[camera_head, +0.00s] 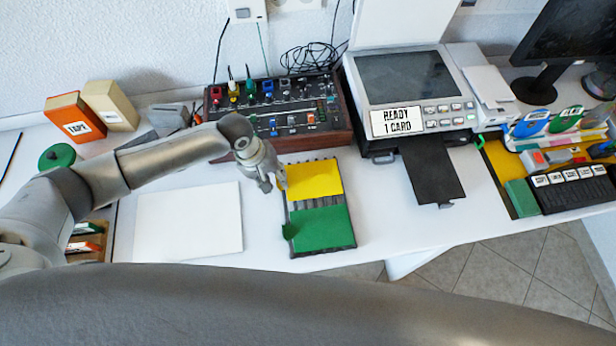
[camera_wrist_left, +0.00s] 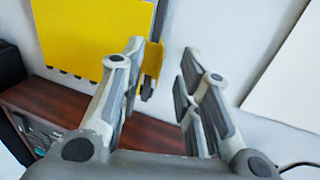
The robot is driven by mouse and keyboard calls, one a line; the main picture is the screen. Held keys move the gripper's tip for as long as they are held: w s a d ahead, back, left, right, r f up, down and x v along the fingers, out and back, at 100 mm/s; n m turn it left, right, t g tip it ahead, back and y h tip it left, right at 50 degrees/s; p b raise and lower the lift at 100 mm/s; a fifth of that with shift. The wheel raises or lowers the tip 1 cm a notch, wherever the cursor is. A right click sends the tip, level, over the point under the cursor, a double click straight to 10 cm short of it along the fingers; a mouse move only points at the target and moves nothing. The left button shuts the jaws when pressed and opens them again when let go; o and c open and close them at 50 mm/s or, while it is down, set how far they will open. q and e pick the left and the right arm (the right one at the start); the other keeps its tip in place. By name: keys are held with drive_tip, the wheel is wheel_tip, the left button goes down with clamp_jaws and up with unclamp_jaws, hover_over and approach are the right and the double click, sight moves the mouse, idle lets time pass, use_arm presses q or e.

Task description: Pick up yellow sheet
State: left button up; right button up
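The yellow sheet (camera_head: 318,180) lies in the back part of a dark ribbed holder (camera_head: 321,249), behind a green sheet (camera_head: 322,228). My left gripper (camera_head: 274,184) is at the yellow sheet's left edge. In the left wrist view the yellow sheet (camera_wrist_left: 88,38) is at upper left, with a small yellow tab (camera_wrist_left: 153,59) at its edge. My left gripper's fingers (camera_wrist_left: 163,62) are apart there, and the tab shows between them, close to the left finger. I cannot tell whether they touch. My right gripper is not in view.
A control box with knobs (camera_head: 338,128) stands behind the holder. A white board (camera_head: 188,222) lies to the left. A printer-like machine (camera_head: 412,75) reading "READY 1 CARD" stands right, its black tray (camera_head: 432,170) jutting forward. Bare table lies between holder and tray.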

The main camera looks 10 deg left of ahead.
use_arm(q)
drive_tip(key=shift+x, duration=0.8)
drive_tip(key=shift+c, duration=0.5)
drive_tip(key=shift+r, duration=0.1)
drive_tip(key=c, duration=0.5)
clamp_jaws()
drive_tip(key=shift+r, duration=0.1)
